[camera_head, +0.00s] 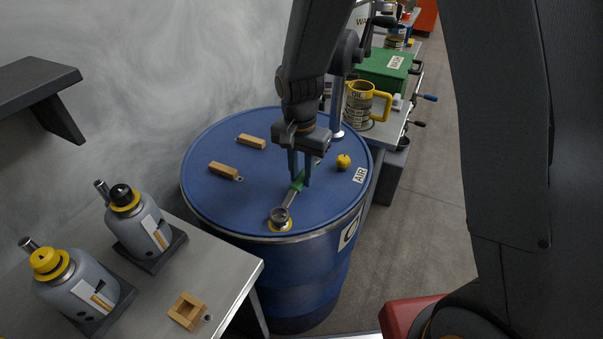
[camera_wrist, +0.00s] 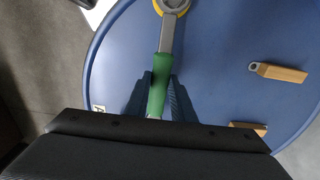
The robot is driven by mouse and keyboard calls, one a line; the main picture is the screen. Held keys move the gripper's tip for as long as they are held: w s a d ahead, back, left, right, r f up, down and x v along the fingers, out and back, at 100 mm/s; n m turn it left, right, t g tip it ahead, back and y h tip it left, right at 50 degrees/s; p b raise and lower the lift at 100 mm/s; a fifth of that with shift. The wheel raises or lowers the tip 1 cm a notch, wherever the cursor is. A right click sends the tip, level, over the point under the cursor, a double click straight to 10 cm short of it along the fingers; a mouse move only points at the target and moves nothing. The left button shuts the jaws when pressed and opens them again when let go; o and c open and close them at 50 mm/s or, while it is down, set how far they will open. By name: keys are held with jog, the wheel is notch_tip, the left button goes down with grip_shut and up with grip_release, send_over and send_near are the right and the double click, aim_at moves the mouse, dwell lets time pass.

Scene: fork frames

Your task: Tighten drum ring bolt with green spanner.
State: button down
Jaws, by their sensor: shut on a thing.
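The green spanner (camera_head: 289,198) has a green handle and a grey metal shaft with a ring end. My gripper (camera_head: 300,181) is shut on its green handle, above the blue drum's lid. In the wrist view the green handle (camera_wrist: 159,85) lies between the two fingers (camera_wrist: 160,98). The spanner's ring end (camera_head: 279,214) is over the yellow-ringed fitting (camera_head: 290,227) at the lid's near edge. The bolt itself is hidden under the ring end, and I cannot tell how well it is seated. The blue drum (camera_head: 235,202) stands upright with a metal rim ring.
Behind, a bench holds a yellow oil jug (camera_head: 360,103) and green box (camera_head: 384,70).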

jog(key=shift+f+b, duration=0.5)
jog(key=shift+f, duration=0.6)
dwell(0.3)
jog(key=c, duration=2)
grip_release()
grip_shut()
jog(key=shift+s+d+m+p, duration=0.95)
jog(key=shift+d+m, duration=0.25)
jog(key=shift+m, duration=0.3)
jog(key=shift+s+d+m+p, duration=0.3)
jog(key=shift+s+d+m, duration=0.2)
jog(key=shift+s+m, duration=0.25)
jog(key=shift+s+d+m+p, duration=0.25)
jog(key=shift+s+d+m, duration=0.35)
jog(key=shift+m, duration=0.25)
dwell(0.7)
